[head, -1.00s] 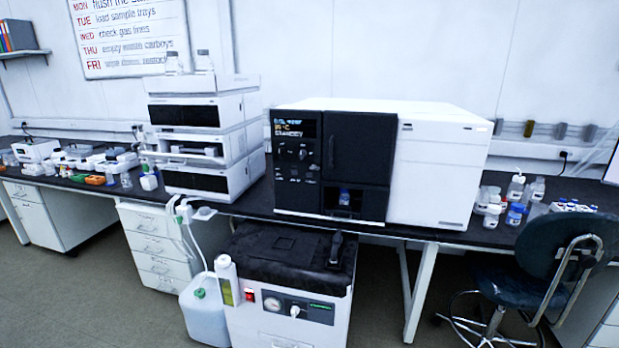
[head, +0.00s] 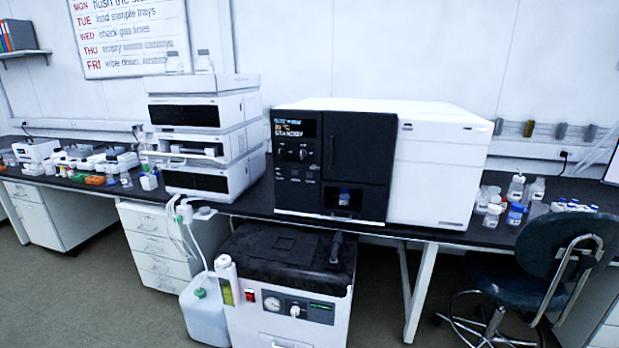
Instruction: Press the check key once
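A large white instrument (head: 440,165) with a black front stands on the dark bench. Its black control panel (head: 297,160) has a small lit display (head: 294,128) with a line that reads STANDBY. Below the display are a knob and several small keys (head: 298,174); their labels are too small to read, so I cannot tell which is the check key. A blue-capped bottle (head: 344,197) sits in the opening low on the black front. Neither of my grippers shows in the head view.
A white stacked instrument (head: 208,140) stands left of the large one. A white floor unit (head: 290,285) and a pale carboy (head: 205,312) stand below the bench. A dark chair (head: 562,255) is at the right. Bottles (head: 516,213) crowd the bench's right end.

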